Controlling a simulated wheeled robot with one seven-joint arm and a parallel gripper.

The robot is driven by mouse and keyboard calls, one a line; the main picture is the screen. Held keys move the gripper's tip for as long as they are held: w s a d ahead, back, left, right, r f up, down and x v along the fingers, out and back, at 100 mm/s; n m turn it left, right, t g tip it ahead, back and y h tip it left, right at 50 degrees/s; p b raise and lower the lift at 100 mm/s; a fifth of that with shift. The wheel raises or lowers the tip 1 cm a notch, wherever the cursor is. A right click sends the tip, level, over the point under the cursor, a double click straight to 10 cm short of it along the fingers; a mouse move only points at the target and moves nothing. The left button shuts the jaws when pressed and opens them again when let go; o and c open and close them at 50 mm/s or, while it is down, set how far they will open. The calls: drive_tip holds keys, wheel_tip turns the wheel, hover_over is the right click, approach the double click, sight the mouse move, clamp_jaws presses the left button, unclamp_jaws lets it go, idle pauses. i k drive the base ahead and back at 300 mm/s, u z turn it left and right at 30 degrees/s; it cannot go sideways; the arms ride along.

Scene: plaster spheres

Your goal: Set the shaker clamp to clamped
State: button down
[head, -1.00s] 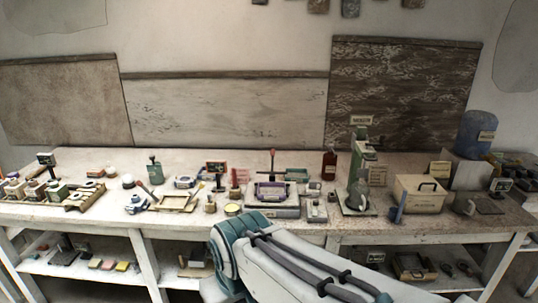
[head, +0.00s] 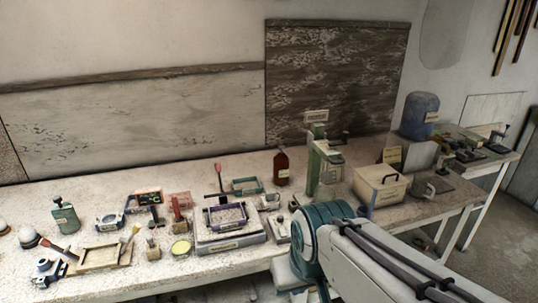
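The likely shaker (head: 231,240) is a grey, flat-based unit on the bench, left of my arm. A purple rectangular frame (head: 225,228) lies on its top around a pale plate. A thin lever with a red knob (head: 218,168) stands roughly upright at its back edge; I cannot tell whether the lever belongs to the clamp or which setting it shows. A small label on the front is too small to read. My teal and white arm crosses the lower right. My gripper is outside the picture.
A green stand (head: 320,168), a brown bottle (head: 281,167) and a cream box (head: 381,186) stand right of the shaker. A yellow-topped round dish (head: 181,249), a wooden tray (head: 104,256) and small tools lie to its left. The bench's front left strip is mostly clear.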

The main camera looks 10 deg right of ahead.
sight(217, 166)
drive_tip(key=z, duration=0.25)
drive_tip(key=i, duration=1.05)
drive_tip(key=u, duration=0.3)
